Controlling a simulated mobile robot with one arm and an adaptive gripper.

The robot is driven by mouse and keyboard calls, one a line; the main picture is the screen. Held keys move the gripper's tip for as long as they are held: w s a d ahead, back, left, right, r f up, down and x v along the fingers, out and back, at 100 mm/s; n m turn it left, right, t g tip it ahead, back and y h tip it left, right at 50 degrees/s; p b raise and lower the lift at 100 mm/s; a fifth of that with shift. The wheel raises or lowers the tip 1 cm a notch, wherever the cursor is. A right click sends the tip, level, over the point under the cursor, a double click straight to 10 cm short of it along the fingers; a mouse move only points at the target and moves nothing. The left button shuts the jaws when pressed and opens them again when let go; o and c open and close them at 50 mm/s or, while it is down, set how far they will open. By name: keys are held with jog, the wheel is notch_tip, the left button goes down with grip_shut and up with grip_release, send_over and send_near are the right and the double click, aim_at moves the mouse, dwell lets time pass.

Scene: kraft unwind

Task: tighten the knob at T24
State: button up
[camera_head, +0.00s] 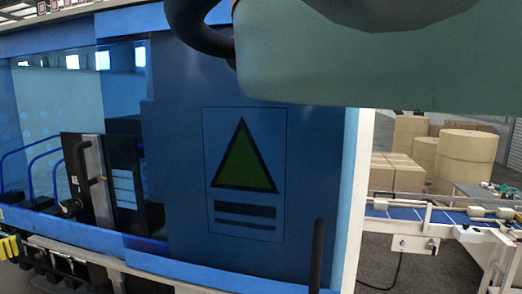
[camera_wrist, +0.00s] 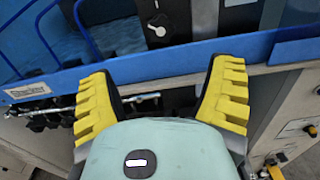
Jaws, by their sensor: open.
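My gripper (camera_wrist: 163,82) shows in the wrist view with two yellow, toothed fingers spread wide and nothing between them. Its fingertips are over the blue sill (camera_wrist: 190,62) of the machine. In the head view a dark knob-like part (camera_head: 70,207) shows low on the panel by the machine opening. I cannot read a T24 label in either view, so I cannot tell which knob bears it.
Blue rails (camera_head: 30,170) stand left of the panel. Hoses and fittings (camera_wrist: 45,112) run below the sill. A conveyor (camera_head: 425,213) and paper rolls (camera_head: 467,160) are at the right.

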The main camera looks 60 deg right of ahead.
send_near(66, 211)
jog(key=d, duration=0.2)
jog(key=b+x, duration=0.4)
jog(key=x, duration=0.1)
jog(key=b+x, duration=0.2)
jog(key=b, duration=0.1)
jog(key=shift+w, duration=0.3)
jog(key=shift+w+d+b, duration=0.2)
jog(key=shift+d+b, duration=0.35)
jog(key=shift+b, duration=0.55)
jog(key=shift+w+d+r+b, duration=0.25)
jog(key=shift+d+b, duration=0.35)
jog(key=shift+b, duration=0.65)
jog(key=shift+r, duration=0.15)
